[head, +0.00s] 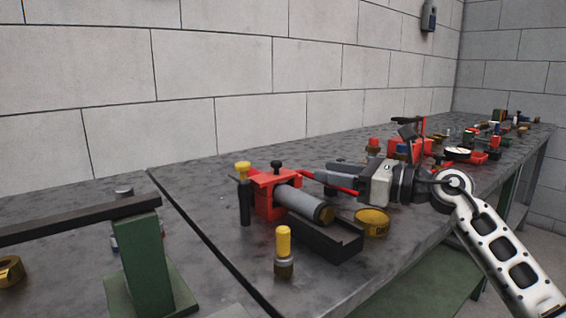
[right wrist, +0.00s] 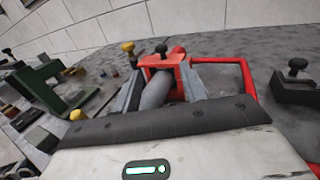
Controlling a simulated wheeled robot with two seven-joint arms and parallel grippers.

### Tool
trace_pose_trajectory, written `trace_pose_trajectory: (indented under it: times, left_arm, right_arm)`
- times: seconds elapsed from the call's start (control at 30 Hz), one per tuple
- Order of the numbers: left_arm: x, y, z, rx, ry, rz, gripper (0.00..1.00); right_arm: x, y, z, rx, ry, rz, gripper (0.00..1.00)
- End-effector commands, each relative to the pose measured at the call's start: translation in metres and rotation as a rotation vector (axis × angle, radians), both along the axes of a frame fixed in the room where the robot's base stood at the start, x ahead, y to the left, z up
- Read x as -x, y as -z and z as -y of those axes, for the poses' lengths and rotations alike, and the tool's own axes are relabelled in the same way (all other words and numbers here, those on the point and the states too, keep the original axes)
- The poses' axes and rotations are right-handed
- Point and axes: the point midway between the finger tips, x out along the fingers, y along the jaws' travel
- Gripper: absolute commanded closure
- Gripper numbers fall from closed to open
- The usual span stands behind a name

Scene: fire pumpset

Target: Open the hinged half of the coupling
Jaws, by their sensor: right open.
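The coupling appears to be the red block (head: 266,207) on the bench, with a grey cylinder (head: 300,205) coming out of its near side. In the right wrist view the red block (right wrist: 157,63) and the grey cylinder (right wrist: 156,92) lie ahead. A yellow knob (head: 243,168) and a black knob (head: 277,165) stand at the block. A red bar (head: 325,181) runs between the block and my right gripper (head: 347,184); it looks like a red frame (right wrist: 222,62) in the wrist view. My right gripper is open, right of the block; contact is unclear. My left gripper is out of view.
A black trough (head: 335,247) lies in front of the cylinder. A yellow-capped post (head: 283,250) and a yellow ring (head: 371,220) stand close by. A green stand (head: 146,262) under a black bar is at left. More red parts crowd the bench behind my right gripper.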

Motion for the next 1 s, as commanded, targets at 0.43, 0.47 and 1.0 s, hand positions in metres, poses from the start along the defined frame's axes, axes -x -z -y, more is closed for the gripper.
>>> trace_pose_trajectory:
  times: [0.43, 0.47, 1.0]
  left_arm:
    - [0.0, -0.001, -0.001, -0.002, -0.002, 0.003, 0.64]
    - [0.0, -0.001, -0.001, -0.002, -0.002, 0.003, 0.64]
    - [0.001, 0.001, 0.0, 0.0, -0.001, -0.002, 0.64]
  right_arm:
    - [-0.05, 0.0, -0.076, -0.005, -0.002, -0.002, 0.57]
    - [-0.052, -0.001, -0.079, -0.006, -0.001, -0.002, 0.57]
    - [-0.06, 0.0, -0.091, -0.003, 0.0, -0.001, 0.71]
